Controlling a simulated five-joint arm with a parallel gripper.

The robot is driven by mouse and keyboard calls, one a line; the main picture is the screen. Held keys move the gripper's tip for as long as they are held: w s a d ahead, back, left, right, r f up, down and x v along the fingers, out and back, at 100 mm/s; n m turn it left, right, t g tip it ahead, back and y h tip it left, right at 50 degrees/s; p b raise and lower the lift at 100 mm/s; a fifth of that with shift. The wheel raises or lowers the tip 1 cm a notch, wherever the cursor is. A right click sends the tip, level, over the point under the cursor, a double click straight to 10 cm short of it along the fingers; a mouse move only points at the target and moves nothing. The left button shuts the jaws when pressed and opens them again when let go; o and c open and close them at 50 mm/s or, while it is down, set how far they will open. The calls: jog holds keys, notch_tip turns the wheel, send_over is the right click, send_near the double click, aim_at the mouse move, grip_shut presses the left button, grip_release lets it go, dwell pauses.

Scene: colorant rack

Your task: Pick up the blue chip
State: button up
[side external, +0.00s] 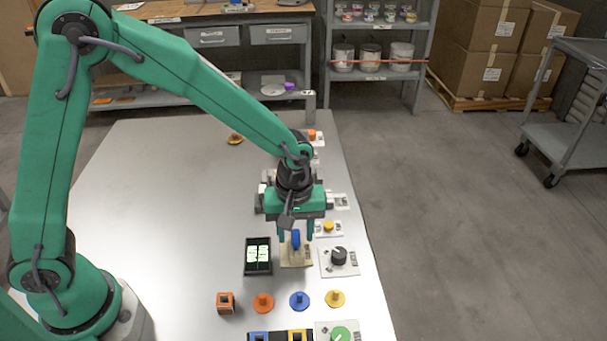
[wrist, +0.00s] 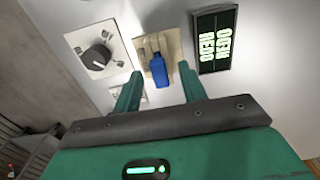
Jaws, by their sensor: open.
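A round blue chip (side external: 299,300) with a small peg on top lies on the table in the side view, between an orange chip (side external: 263,302) and a yellow chip (side external: 336,299). My gripper (side external: 296,237) is open and empty, beyond the blue chip. Its fingers are on either side of a blue lever (side external: 295,240) on a beige plate (side external: 296,260). In the wrist view the blue lever (wrist: 159,71) also shows between the open fingertips (wrist: 158,84), with no clear grip on it. The blue chip is not visible in the wrist view.
A black display box (side external: 258,257) stands left of the beige plate, and a black knob (side external: 339,256) on a white plate is to its right. An orange block (side external: 225,302) sits left of the chips. A green dial (side external: 341,333) is at the front. The table's left part is clear.

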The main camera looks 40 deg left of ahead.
aim_at(295, 238)
dwell(0.4)
grip_shut()
jog(key=shift+r, duration=0.15)
jog(key=shift+r, duration=0.5)
jog(key=r, duration=0.3)
jog(key=shift+s+d+r, duration=0.15)
jog(key=shift+s+d, duration=0.05)
jog(key=shift+s, duration=0.05)
jog(key=s+d+r, duration=0.6)
jog(key=s, duration=0.3)
jog(key=shift+d+r, duration=0.2)
jog(key=shift+d, duration=0.05)
jog(key=shift+w, duration=0.1)
